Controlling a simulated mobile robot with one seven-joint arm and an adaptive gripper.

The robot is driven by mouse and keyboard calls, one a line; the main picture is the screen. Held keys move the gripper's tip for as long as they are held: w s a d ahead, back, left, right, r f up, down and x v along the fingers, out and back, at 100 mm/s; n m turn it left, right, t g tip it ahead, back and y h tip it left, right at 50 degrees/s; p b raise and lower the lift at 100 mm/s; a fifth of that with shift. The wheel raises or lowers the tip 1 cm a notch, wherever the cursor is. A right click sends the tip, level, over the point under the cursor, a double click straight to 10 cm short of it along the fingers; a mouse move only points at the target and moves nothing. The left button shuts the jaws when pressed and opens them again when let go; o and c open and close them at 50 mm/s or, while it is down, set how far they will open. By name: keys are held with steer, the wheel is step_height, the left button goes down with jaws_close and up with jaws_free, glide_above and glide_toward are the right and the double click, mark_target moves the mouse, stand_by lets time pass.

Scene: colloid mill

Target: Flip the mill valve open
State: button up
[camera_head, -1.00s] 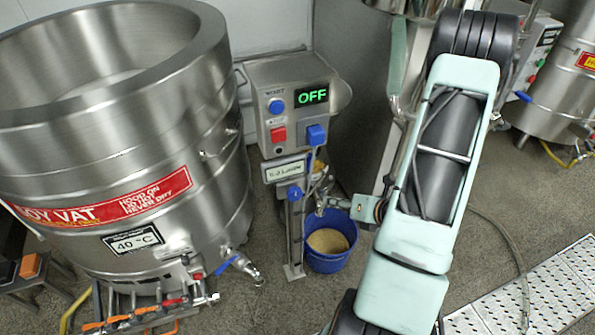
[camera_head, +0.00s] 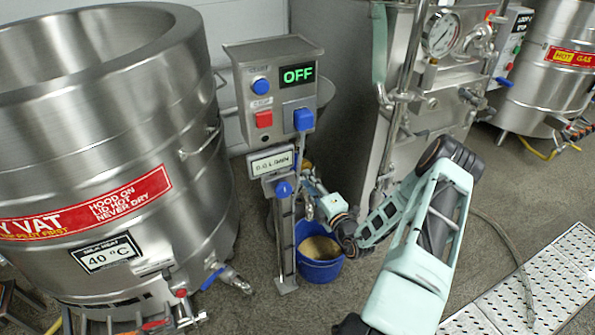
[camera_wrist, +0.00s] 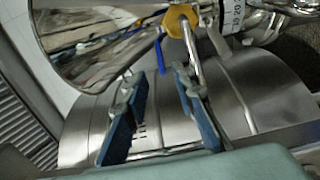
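In the wrist view, a yellow-orange hub (camera_wrist: 181,20) with a thin blue lever (camera_wrist: 161,56) and a metal rod sits beside a shiny steel cone; this looks like the mill valve, though I cannot be sure. My gripper (camera_wrist: 158,84) is open, its two blue-padded fingers apart with nothing between them. The fingertips are below the hub and lever in the picture, over a curved steel body. In the head view, my gripper is mostly hidden behind the control post (camera_head: 285,235), so contact with the valve cannot be judged.
A control box (camera_head: 270,92) reads OFF and has blue and red buttons. A large steel vat (camera_head: 110,130) stands at left. A blue bucket (camera_head: 318,270) with tan contents sits on the floor behind the post. A perforated metal strip (camera_head: 540,285) lies at right.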

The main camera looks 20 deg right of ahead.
steer(key=w+b, duration=0.2)
steer(key=w, duration=0.5)
steer(key=shift+w+a, duration=0.3)
steer(key=shift+w, duration=0.1)
steer(key=shift+c, duration=0.4)
jaws_close()
